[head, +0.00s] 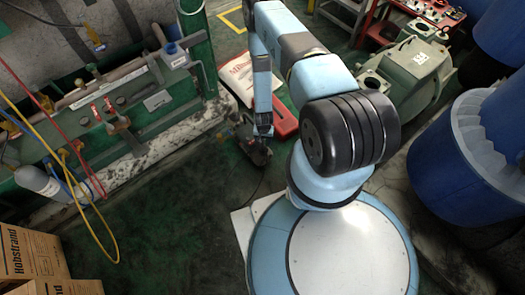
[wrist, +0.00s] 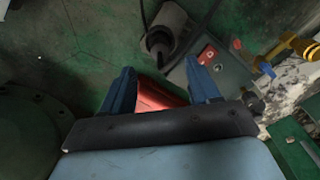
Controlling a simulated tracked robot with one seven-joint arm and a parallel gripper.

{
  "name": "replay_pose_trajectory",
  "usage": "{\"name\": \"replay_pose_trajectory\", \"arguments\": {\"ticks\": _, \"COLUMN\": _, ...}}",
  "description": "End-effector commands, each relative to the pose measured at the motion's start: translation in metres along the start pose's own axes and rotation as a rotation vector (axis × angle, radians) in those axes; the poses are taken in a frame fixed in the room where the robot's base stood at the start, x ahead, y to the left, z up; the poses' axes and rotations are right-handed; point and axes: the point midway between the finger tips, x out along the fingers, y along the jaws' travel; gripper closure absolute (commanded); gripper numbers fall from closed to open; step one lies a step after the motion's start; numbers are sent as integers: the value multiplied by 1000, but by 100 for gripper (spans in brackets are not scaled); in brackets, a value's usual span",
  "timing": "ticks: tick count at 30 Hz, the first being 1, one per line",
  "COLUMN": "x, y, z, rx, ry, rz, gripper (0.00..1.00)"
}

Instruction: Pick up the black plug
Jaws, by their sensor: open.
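My gripper (wrist: 161,66) is open, with its two blue fingers apart and nothing between the tips. In the head view my gripper (head: 263,130) points down near the floor, close to a small dark machine (head: 254,150). In the wrist view a dark round part with a black cable (wrist: 158,40) lies just beyond the fingertips, beside a grey cylinder. It may be the black plug, but I cannot tell for sure. A grey box with a red switch (wrist: 208,55) is beside the right finger. In the head view I cannot make out the plug.
A red case (head: 284,121) lies on the floor behind my gripper; its red also shows between the fingers (wrist: 160,97). A green pipe rig (head: 150,105) with hoses stands at the left. Blue barrels (head: 455,165) stand at the right.

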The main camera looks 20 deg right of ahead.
Motion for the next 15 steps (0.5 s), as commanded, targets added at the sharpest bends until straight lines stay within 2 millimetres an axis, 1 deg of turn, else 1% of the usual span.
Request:
{"name": "replay_pose_trajectory", "arguments": {"ticks": 1, "x": 8, "y": 0, "z": 1, "rx": 0, "ry": -1, "rz": 0, "gripper": 39}}
{"name": "replay_pose_trajectory", "arguments": {"ticks": 3, "x": 17, "y": 0, "z": 0, "rx": 0, "ry": -1, "rz": 0, "gripper": 39}}
{"name": "replay_pose_trajectory", "arguments": {"ticks": 6, "x": 26, "y": 0, "z": 0, "rx": 0, "ry": -1, "rz": 0, "gripper": 39}}
{"name": "replay_pose_trajectory", "arguments": {"ticks": 11, "x": 33, "y": 0, "z": 0, "rx": 0, "ry": 0, "rz": 0, "gripper": 39}}
{"name": "replay_pose_trajectory", "arguments": {"ticks": 15, "x": 44, "y": 1, "z": 1, "rx": 0, "ry": -2, "rz": 1, "gripper": 39}}
